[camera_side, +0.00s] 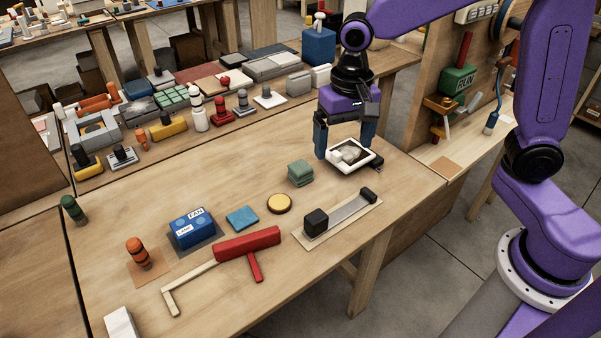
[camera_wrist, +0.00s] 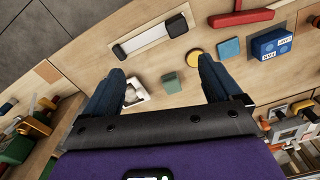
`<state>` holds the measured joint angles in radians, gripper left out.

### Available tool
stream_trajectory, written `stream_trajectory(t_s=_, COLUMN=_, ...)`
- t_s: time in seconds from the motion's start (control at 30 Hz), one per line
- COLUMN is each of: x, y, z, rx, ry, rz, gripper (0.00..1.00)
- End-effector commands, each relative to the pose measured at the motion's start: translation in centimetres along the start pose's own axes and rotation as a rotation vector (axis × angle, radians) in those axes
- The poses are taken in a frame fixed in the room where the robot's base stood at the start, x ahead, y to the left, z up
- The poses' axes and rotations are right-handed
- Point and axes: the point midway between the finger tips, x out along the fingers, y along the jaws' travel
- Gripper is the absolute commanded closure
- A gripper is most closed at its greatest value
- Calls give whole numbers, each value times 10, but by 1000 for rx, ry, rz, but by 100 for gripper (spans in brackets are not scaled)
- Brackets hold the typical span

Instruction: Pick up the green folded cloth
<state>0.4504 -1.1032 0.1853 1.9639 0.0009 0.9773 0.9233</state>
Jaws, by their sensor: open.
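The green folded cloth (camera_side: 300,173) is a small, squarish stack lying on the wooden table, left of my gripper in the side view. In the wrist view the cloth (camera_wrist: 171,83) shows between my two fingers, a little right of the middle. My gripper (camera_side: 344,148) is open and empty, pointing down above the table. Its blue fingers also show wide apart in the wrist view (camera_wrist: 162,68). In the side view they are over or close to a white tray, not over the cloth.
The white tray (camera_side: 352,168) with pale contents sits right of the cloth. A yellow disc (camera_side: 279,204), a blue cloth-like square (camera_side: 242,218) and a blue box (camera_side: 194,228) lie to its left. A board with black blocks (camera_side: 343,211) is in front. Several items crowd the table's back.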

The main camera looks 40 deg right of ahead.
Motion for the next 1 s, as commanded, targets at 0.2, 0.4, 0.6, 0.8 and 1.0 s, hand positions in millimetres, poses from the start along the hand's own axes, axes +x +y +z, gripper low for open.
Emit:
stream_trajectory(t_s=0.2, x=14, y=-20, z=-68, rx=432, ry=-2, rz=7, gripper=8)
stream_trajectory(t_s=0.4, x=31, y=-23, z=-127, rx=826, ry=-2, rz=13, gripper=8)
stream_trajectory(t_s=0.6, x=49, y=-16, z=-175, rx=1164, ry=0, rz=15, gripper=8)
stream_trajectory(t_s=0.8, x=59, y=-8, z=-197, rx=1340, ry=1, rz=17, gripper=8)
stream_trajectory(t_s=1.0, x=77, y=-6, z=-199, rx=1367, ry=0, rz=20, gripper=8)
